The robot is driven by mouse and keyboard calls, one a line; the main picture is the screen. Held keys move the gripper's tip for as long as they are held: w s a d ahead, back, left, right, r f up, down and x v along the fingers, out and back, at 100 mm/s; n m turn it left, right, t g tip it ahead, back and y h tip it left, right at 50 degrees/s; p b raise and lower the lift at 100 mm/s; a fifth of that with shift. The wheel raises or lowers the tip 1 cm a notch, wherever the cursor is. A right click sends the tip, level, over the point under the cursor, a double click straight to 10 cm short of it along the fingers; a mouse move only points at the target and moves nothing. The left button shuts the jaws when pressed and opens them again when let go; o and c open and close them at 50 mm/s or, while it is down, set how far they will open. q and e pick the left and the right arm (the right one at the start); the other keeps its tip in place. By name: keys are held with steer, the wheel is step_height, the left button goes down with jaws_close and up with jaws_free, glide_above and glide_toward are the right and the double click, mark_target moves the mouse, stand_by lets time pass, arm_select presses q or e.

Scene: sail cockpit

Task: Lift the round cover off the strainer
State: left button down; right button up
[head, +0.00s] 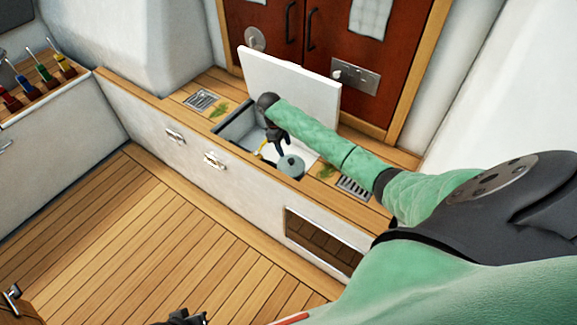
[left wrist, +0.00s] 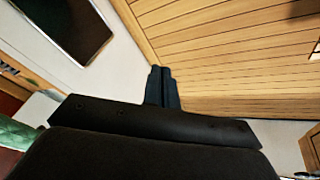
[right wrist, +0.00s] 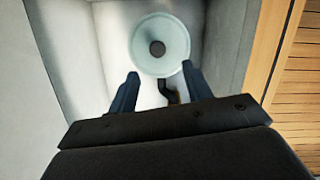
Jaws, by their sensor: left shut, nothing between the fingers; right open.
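The round cover (head: 291,166) is pale blue-green and sits on top of the strainer inside an open bench locker. In the right wrist view the cover (right wrist: 145,32) is a disc with a dark central knob (right wrist: 157,48). The strainer body is hidden beneath it. My right gripper (right wrist: 160,72) is open and empty, with its fingertips at the near side of the cover; I cannot tell the height gap. In the head view the right gripper (head: 278,144) is inside the locker, left of the cover. My left gripper (left wrist: 160,70) is shut and empty, away from the locker.
The locker's white lid (head: 290,85) stands raised behind the opening. Locker walls (right wrist: 65,45) are close around the right gripper. A dark bent fitting (right wrist: 168,93) lies below the cover. Vents (head: 202,99) flank the opening. The wooden floor (head: 150,230) is clear.

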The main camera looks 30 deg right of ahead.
mark_target(291, 160)
steer(key=shift+x, duration=1.25)
steer(key=shift+d+p+x, duration=0.15)
steer(key=shift+p+x, duration=0.15)
steer(key=shift+x, duration=1)
steer(key=shift+d+p+x, duration=0.15)
steer(key=shift+p+x, duration=0.1)
steer(key=shift+x, duration=1.1)
arm_select(q)
steer(key=shift+s+a+r+y, duration=0.3)
steer(key=shift+a+r, duration=0.4)
arm_select(e)
steer(key=shift+s+r, duration=0.1)
steer(key=shift+s, duration=0.05)
steer(key=shift+c, duration=0.2)
steer(key=c, duration=1)
